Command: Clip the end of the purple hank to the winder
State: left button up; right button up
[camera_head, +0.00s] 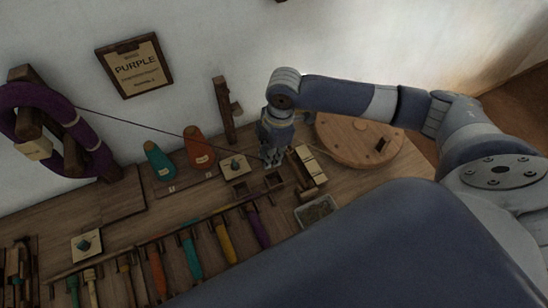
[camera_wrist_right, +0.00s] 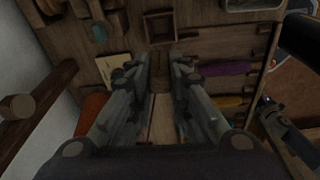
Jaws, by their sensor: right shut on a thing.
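The purple hank (camera_head: 62,123) hangs on wooden pegs at the far left of the head view, with a pale tag on it. A thin dark thread runs from it down to the right to my right gripper (camera_head: 271,160). That gripper is shut on the thread's end, just above the bench; its fingers hide the end itself. My left gripper is out of sight.
Orange (camera_head: 199,147) and teal (camera_head: 158,160) cones stand left of the gripper, near a wooden post (camera_head: 224,108). A pale block (camera_head: 310,165) sits close on its right. A rack of coloured bobbins (camera_head: 191,256) runs along the front. A PURPLE sign (camera_head: 136,68) hangs on the wall.

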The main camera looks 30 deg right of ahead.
jog(key=shift+s+d+f+n, duration=0.1)
jog(key=shift+d+f+n, duration=0.35)
jog(key=shift+f, duration=0.35)
notch_tip(320, 180, down, 5)
jog(key=b, duration=0.6)
jog(key=shift+f+b, duration=0.35)
jog(key=shift+f, duration=1.4)
jog(key=o, duration=0.9)
jog(key=shift+c, duration=0.2)
jog(key=o, duration=0.3)
jog(key=shift+o, duration=0.2)
